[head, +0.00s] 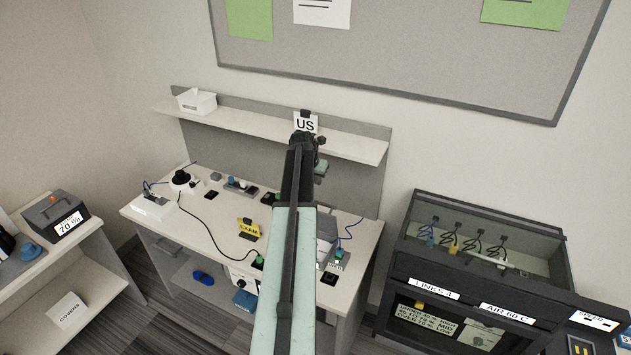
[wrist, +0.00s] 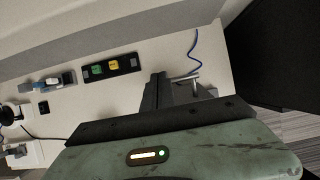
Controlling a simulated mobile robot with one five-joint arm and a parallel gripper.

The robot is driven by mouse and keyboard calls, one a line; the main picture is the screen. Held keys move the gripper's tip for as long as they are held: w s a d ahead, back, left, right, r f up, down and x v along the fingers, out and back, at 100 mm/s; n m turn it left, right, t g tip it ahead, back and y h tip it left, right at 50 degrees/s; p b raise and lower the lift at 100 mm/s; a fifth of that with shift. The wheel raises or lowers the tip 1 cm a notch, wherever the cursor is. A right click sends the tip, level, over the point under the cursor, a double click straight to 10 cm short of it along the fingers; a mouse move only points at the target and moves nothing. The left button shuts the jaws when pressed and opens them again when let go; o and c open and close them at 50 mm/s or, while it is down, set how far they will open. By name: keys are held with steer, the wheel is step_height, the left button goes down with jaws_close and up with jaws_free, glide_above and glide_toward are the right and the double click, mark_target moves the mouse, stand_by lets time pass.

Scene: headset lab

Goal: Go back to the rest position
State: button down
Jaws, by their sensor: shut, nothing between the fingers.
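My gripper (head: 306,140) is at the end of my raised arm, which reaches forward and up over the workbench in the head view. In that view its tip overlaps the "US" sign (head: 305,122) at the shelf. The wrist view shows the gripper's dark fingers (wrist: 158,92) close together and empty. The white bench top (head: 200,228) lies below. I cannot tell the exact gap between the gripper and the shelf.
The shelf (head: 255,123) carries a white box (head: 197,101). The bench holds a yellow tag (head: 248,228), a black cable and small devices. A dark cabinet (head: 455,300) with wired links stands at the right. A side table with a grey box (head: 55,215) is at the left.

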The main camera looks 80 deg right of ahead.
steer(key=shift+s+r, duration=0.1)
steer(key=shift+r, duration=0.45)
